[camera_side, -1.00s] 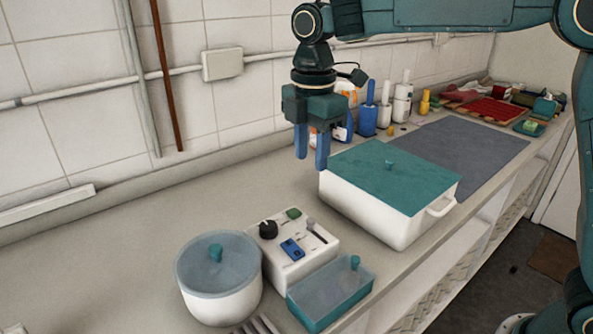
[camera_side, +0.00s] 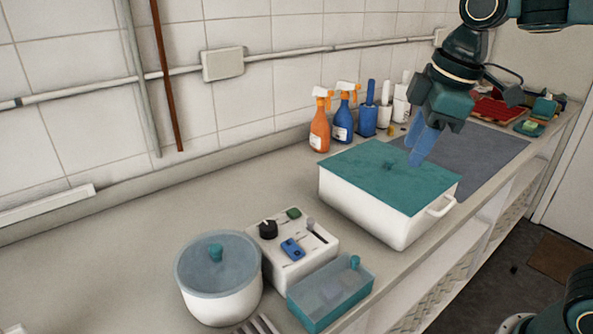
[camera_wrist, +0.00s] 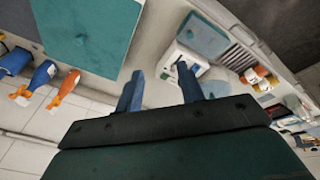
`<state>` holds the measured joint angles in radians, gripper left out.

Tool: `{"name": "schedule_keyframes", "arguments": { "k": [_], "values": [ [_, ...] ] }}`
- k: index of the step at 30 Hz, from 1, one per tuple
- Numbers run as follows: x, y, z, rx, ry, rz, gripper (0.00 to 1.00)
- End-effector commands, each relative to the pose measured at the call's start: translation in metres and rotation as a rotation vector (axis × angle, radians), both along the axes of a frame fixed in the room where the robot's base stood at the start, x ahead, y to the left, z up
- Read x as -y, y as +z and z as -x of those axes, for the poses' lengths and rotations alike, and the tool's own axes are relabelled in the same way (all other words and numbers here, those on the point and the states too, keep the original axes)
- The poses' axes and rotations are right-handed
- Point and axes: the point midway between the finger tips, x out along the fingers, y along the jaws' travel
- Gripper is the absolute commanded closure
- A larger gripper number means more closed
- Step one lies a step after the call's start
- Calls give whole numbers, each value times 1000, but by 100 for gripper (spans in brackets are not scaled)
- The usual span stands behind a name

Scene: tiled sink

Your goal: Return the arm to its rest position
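My gripper (camera_side: 422,146) is in the air over the right part of the large white box with a teal lid (camera_side: 375,180) in the side view. Its blue fingers point down and slightly left. In the wrist view the fingers of my gripper (camera_wrist: 160,92) stand apart with nothing between them, so it is open and empty. The teal lid (camera_wrist: 85,30) also shows there at the upper left.
A round white pot (camera_side: 220,285), a control box (camera_side: 290,250) and a teal tray (camera_side: 335,300) stand at the front. Spray bottles (camera_side: 320,125) and brushes line the wall. A grey mat (camera_side: 490,145) lies behind the white box.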

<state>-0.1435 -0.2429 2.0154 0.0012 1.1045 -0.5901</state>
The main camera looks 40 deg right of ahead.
Motion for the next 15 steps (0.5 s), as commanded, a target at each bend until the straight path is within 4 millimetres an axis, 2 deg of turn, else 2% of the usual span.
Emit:
{"name": "schedule_keyframes", "arguments": {
  "k": [1, 8, 15],
  "values": [
    [5, 0, 11, 19, -51, -13, 62],
    [23, -12, 56, 88, -292, -86, 62],
    [37, -32, 98, 159, -528, -170, 62]
  ]
}}
